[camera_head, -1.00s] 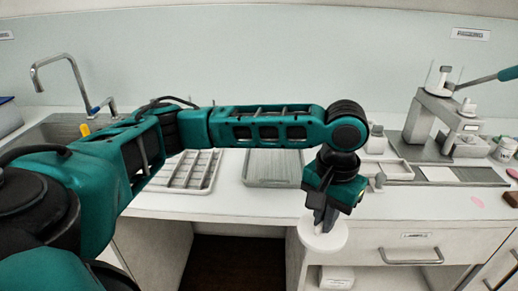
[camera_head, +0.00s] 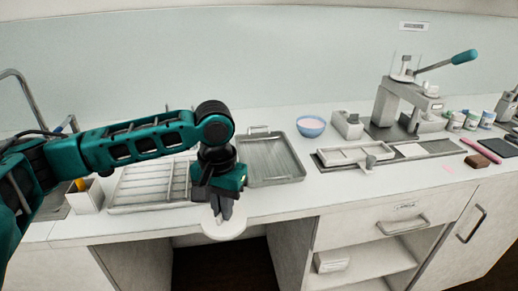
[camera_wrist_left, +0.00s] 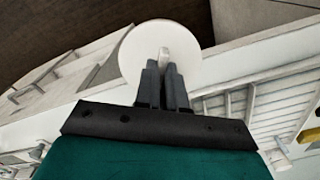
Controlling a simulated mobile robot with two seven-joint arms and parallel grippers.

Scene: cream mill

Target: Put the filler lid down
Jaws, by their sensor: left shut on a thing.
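The filler lid (camera_head: 224,231) is a white round disc with a small upright knob. My left gripper (camera_head: 222,214) points down and is shut on the knob. It holds the lid level at the counter's front edge, over the dark open space below. In the left wrist view the lid (camera_wrist_left: 140,50) shows whole beyond the dark fingers (camera_wrist_left: 164,82), with the pale knob between their tips. The filling machine (camera_head: 408,100), a grey press with a teal-handled lever, stands at the back right. My right gripper is not in view.
A slatted rack (camera_head: 150,187) and a grey ribbed tray (camera_head: 268,160) lie on the counter near the gripper. A blue bowl (camera_head: 311,127), a white box (camera_head: 347,125) and a long tray with moulds (camera_head: 330,163) stand to the right. Clear counter lies in front of them.

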